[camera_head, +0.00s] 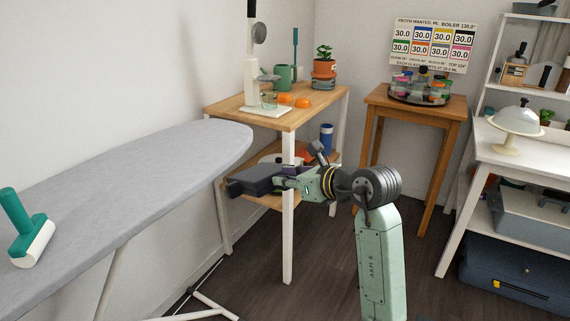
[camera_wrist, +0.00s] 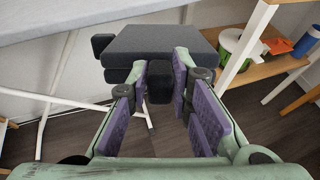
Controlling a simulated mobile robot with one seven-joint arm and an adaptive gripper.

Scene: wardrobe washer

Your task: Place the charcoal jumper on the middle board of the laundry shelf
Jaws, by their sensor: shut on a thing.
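The charcoal jumper (camera_head: 257,180) is a dark, flat folded bundle at the tip of my gripper (camera_head: 284,178), held in the air in front of the wooden table's lower board. In the wrist view the jumper (camera_wrist: 155,45) lies ahead of my gripper (camera_wrist: 160,82). Its purple-padded fingers are shut on a small dark block at the jumper's near edge. The jumper looks roughly level. No piece of furniture here is clearly marked as the laundry shelf; a white shelf unit (camera_head: 494,70) stands at the right, partly cut off.
A grey ironing board (camera_head: 130,180) with a green-handled tool (camera_head: 28,232) lies at the left. A white-legged wooden table (camera_head: 290,118) stands behind my gripper, its front leg close by. A wooden stool (camera_head: 420,108) and a white table (camera_head: 530,150) stand farther right. Open floor (camera_head: 330,262) lies between.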

